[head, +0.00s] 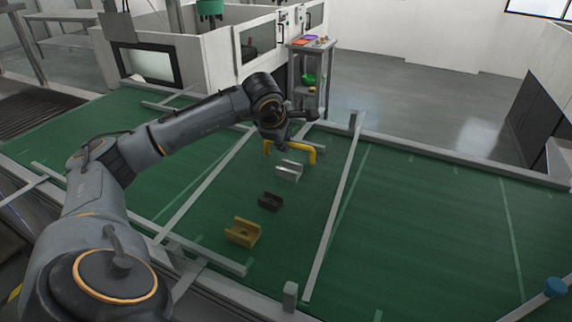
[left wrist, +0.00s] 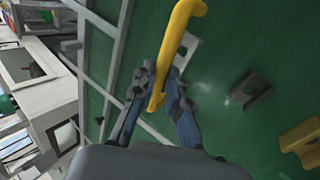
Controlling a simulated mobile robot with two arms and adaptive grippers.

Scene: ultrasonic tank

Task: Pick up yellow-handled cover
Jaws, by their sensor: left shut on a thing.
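The yellow handle of the cover (head: 309,151) is a bent yellow bar over the green surface in the head view. In the left wrist view the yellow handle (left wrist: 178,42) runs between the fingers. My left gripper (head: 281,143) is shut on it; its two fingers (left wrist: 160,80) sit on either side of the bar. The gripper hides part of the handle. I cannot tell whether the handle touches the surface. No cover plate is clearly visible beneath it. My right gripper is not in view.
A pale bracket (head: 289,170), a dark bracket (head: 270,201) and a tan bracket (head: 242,232) lie in a row on the green surface (head: 420,230). Grey rails (head: 335,205) divide it. A grey shelf stand (head: 310,75) stands behind. The green area right is mostly clear.

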